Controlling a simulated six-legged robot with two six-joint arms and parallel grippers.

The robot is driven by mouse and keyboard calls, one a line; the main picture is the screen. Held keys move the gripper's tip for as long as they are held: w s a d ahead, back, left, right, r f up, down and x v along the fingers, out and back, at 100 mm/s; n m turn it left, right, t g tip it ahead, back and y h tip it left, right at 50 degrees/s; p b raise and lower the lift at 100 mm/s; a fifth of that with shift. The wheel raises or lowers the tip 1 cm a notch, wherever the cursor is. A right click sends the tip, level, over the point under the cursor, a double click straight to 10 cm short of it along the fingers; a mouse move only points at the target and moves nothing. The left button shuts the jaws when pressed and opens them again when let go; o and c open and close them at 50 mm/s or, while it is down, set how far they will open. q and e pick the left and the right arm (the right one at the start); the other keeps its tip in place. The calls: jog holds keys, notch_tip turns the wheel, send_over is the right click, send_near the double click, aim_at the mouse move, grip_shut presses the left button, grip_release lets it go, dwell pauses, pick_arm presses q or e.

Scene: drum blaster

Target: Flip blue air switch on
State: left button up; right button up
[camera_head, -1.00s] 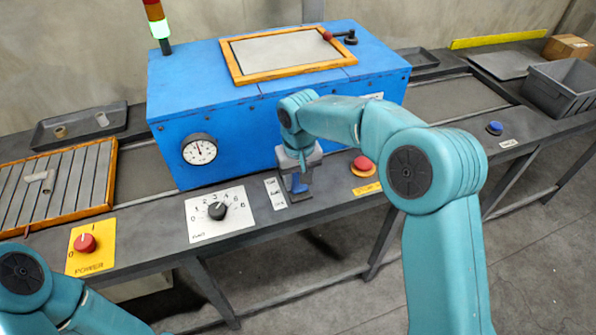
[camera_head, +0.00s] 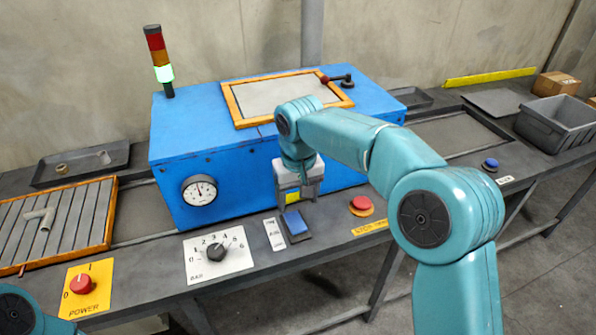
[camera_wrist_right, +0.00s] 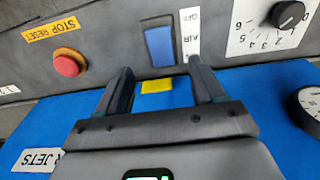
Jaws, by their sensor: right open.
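The blue air switch (camera_head: 294,223) is a blue rocker in a dark base on the front ledge of the bench. It also shows in the right wrist view (camera_wrist_right: 160,46), beside a white label (camera_wrist_right: 190,35) reading AIR and OFF. Which way the rocker is tilted is hard to tell. My right gripper (camera_head: 296,200) is open and empty, above and behind the switch, apart from it. In the right wrist view its two fingers (camera_wrist_right: 158,75) point toward the switch. Only a bit of my left arm shows at the lower left; its gripper is out of view.
The blue machine box (camera_head: 235,150) stands close behind the gripper. A black dial (camera_head: 215,252) on a white plate is left of the switch, and a red stop button (camera_head: 360,205) is right. A red power knob (camera_head: 81,285) sits farther left.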

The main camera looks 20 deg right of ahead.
notch_tip(320, 180, up, 8)
jog(key=p, duration=0.1)
jog(key=shift+s, duration=0.2)
dwell(0.4)
